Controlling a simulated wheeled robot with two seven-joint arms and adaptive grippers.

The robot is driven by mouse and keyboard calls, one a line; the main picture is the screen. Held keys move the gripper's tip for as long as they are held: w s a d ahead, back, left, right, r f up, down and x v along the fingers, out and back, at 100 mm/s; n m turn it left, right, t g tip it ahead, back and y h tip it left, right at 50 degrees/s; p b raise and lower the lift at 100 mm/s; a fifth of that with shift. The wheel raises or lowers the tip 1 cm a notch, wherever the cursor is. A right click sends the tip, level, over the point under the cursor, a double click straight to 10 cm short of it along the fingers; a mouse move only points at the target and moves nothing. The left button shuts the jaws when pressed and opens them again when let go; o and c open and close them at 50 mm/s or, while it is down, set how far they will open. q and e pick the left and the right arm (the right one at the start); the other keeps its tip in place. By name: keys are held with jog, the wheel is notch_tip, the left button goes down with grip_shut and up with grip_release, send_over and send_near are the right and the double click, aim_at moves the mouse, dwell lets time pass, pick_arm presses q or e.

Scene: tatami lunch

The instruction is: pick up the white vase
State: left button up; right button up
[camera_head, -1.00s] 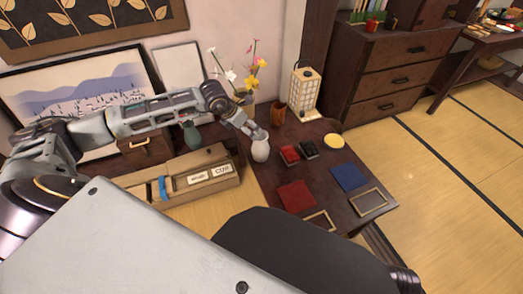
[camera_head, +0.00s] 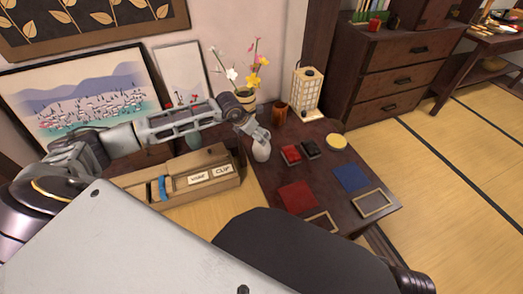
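The white vase (camera_head: 262,152) stands upright on the dark low table, left of the small red and black boxes. My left arm reaches in from the left, and its gripper (camera_head: 262,135) is at the top of the vase, pointing down at it. The fingers overlap the vase's neck in the picture. They are too small here to tell whether they are apart or closed on it. My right gripper is not in view.
A wooden box with labels (camera_head: 238,183) lies left of the vase. A flower pot (camera_head: 245,99), a brown cup (camera_head: 279,112) and a lantern (camera_head: 306,94) stand behind. Red (camera_head: 297,196) and blue (camera_head: 351,178) squares lie to the right.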

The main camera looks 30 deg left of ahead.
pick_arm(q)
jog(key=shift+w+f, duration=0.15)
jog(key=shift+f, duration=0.1)
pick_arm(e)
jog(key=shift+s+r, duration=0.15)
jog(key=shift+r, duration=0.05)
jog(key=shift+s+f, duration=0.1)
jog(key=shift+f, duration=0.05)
pick_arm(q)
jog(key=shift+b+x, duration=0.95)
jog(key=shift+x, duration=1.65)
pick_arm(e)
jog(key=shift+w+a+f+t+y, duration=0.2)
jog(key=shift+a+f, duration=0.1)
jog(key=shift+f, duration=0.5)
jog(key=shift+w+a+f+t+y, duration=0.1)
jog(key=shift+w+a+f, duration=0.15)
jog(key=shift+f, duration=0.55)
pick_arm(q)
jog(key=shift+w+r, duration=0.1)
jog(key=shift+w, duration=0.1)
grip_shut()
jog(key=shift+r, duration=0.1)
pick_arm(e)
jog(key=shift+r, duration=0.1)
